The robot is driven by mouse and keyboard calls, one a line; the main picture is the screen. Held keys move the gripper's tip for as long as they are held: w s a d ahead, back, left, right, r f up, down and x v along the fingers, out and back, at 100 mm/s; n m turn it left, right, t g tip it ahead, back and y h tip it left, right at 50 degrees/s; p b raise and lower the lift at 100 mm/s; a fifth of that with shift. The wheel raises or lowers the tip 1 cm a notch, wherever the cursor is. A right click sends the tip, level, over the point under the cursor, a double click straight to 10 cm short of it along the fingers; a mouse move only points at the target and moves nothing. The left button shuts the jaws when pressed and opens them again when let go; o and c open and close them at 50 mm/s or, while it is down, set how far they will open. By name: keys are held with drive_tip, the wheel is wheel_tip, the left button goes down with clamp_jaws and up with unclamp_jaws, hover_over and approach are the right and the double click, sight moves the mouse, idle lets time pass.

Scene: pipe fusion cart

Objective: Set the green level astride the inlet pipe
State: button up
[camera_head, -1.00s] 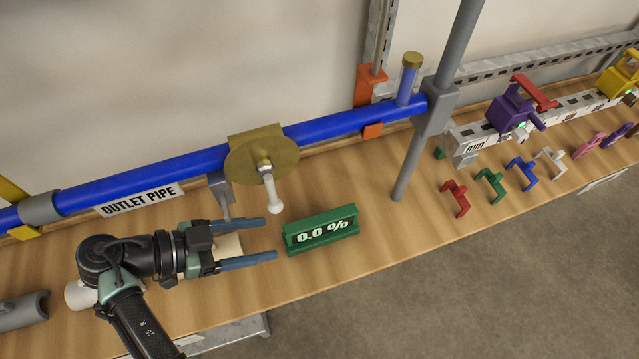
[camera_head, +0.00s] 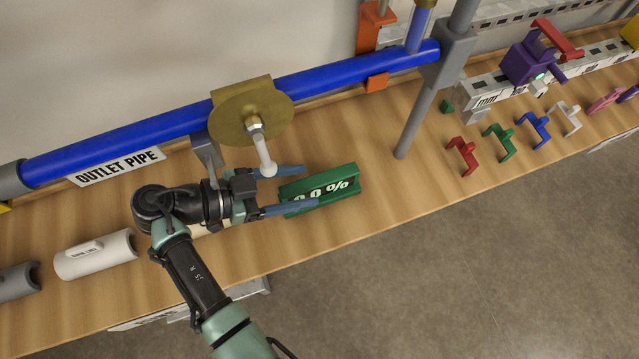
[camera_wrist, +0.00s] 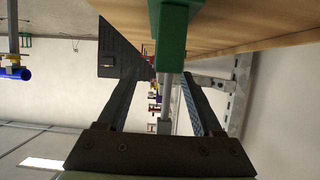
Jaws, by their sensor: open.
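The green level (camera_head: 345,188) stands on the wooden bench, its face reading a percentage that a finger partly covers. My gripper (camera_head: 309,187) is open, with one blue finger behind the level's left end and the other in front of it. In the wrist view the green level (camera_wrist: 173,35) shows ahead, between the lines of the two fingers. I cannot tell whether either finger touches it. A blue pipe (camera_head: 340,72) runs along the back above the bench. The sign (camera_head: 118,166) below its left part reads OUTLET PIPE. No sign for an inlet pipe is in view.
A brass disc with a white handle (camera_head: 264,155) hangs close behind my gripper. A grey post (camera_head: 419,115) stands right of the level. Several coloured clips (camera_head: 463,155) line the bench's right part. A white half-shell (camera_head: 95,254) lies at left.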

sight(314, 181)
drive_tip(key=x, duration=0.5)
drive_tip(key=shift+w+f+p, duration=0.1)
drive_tip(key=shift+w+p, duration=0.15)
drive_tip(key=shift+p, duration=0.05)
drive_tip(key=shift+a, duration=0.1)
clamp_jaws()
